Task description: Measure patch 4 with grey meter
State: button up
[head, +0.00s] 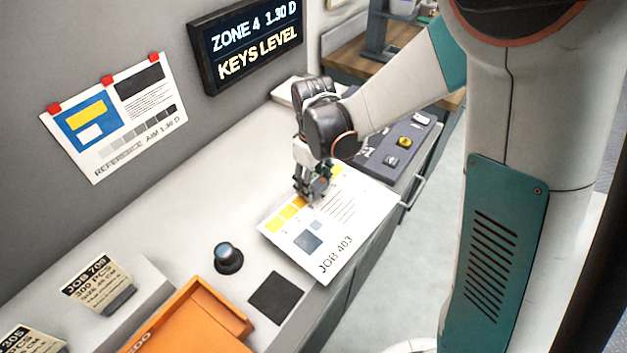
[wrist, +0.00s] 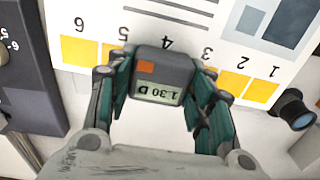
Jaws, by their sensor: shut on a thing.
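The job sheet (head: 335,215), marked JOB 403, lies on the counter. It also shows in the wrist view (wrist: 225,12), with a row of yellow patches numbered 1 to 6. The grey meter (wrist: 160,72) has an orange button and a display reading 1.30 D, upside down in the wrist view. My gripper (head: 315,190) is shut on the meter, its fingers on both sides in the wrist view (wrist: 160,85). The meter is over the place below number 4 and hides that patch. Whether its underside touches the sheet is hard to tell.
The wall display (head: 247,42) reads ZONE 4 1.30 D, KEYS LEVEL. A dark round object (head: 228,260) and a black square (head: 275,298) lie near the sheet. An orange tray (head: 200,318) is in front. A control panel (head: 385,160) with knobs lies beyond the sheet.

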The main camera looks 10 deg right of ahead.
jog(key=shift+r, duration=0.15)
jog(key=shift+r+p, duration=0.95)
jog(key=shift+r, duration=0.45)
